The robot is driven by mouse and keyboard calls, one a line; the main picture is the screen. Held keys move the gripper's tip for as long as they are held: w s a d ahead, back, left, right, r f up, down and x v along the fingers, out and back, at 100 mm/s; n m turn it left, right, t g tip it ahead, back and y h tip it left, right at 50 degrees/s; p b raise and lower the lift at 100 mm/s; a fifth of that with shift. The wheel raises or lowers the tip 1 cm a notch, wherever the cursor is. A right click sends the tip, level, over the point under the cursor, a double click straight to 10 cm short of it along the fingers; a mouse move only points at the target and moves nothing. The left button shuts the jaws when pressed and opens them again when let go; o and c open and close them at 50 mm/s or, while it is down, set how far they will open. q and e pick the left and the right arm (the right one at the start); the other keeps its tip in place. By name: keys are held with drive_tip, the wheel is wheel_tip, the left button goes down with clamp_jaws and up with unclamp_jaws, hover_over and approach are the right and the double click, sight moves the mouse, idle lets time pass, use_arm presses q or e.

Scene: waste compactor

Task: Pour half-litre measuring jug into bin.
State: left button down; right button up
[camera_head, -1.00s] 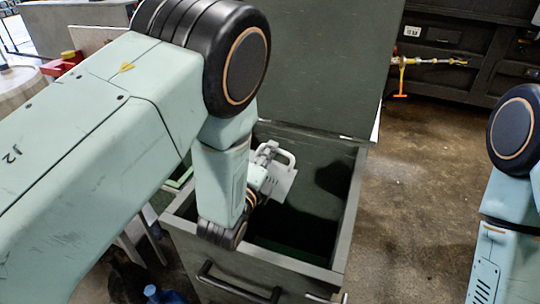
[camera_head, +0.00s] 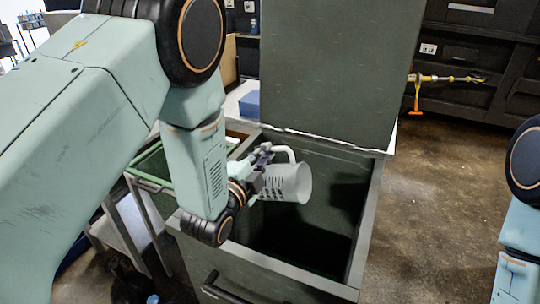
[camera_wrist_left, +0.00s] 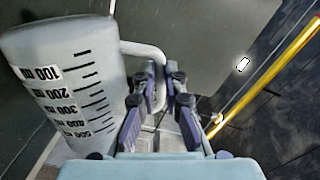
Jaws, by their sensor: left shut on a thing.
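The half-litre measuring jug (camera_head: 288,183) is whitish, with dark scale marks, and is held over the open bin (camera_head: 371,225). In the head view it is tipped well over, its mouth facing right. In the left wrist view the jug (camera_wrist_left: 75,85) shows its millilitre scale, and its handle (camera_wrist_left: 147,50) runs between the fingers. My left gripper (camera_head: 262,172) is shut on the handle; it also shows in the left wrist view (camera_wrist_left: 160,105). The bin's inside is dark, and I cannot tell what lies in it. My right gripper is out of view.
The bin's raised lid (camera_head: 325,70) stands behind the opening. A green-rimmed crate (camera_head: 153,182) is left of the bin. A yellow bar with an orange handle (camera_head: 417,95) is at the back right. The floor right of the bin is clear.

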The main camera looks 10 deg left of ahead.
use_arm(q)
drive_tip(key=shift+w+a+r+n+p, duration=0.15)
drive_tip(key=shift+a+r+n+p, duration=0.15)
drive_tip(key=shift+a+n, duration=0.5)
drive_tip(key=n, duration=0.2)
drive_tip(key=a+n, duration=0.1)
drive_tip(key=n, duration=0.1)
drive_tip(key=a+n, duration=0.1)
drive_tip(key=n, duration=0.1)
drive_tip(key=shift+w+a+f, duration=0.15)
drive_tip(key=shift+w+f, duration=0.1)
drive_tip(key=shift+f, duration=0.15)
drive_tip(key=shift+w+a+f+n, duration=0.1)
drive_tip(key=shift+a+n, duration=0.05)
drive_tip(key=shift+n, duration=0.9)
drive_tip(key=shift+s+a+f+n, duration=0.1)
drive_tip(key=shift+f+n, duration=0.05)
drive_tip(key=shift+n, duration=0.95)
drive_tip(key=shift+w+a+f+n, duration=0.1)
drive_tip(key=shift+a+n, duration=0.05)
drive_tip(key=shift+n, duration=0.9)
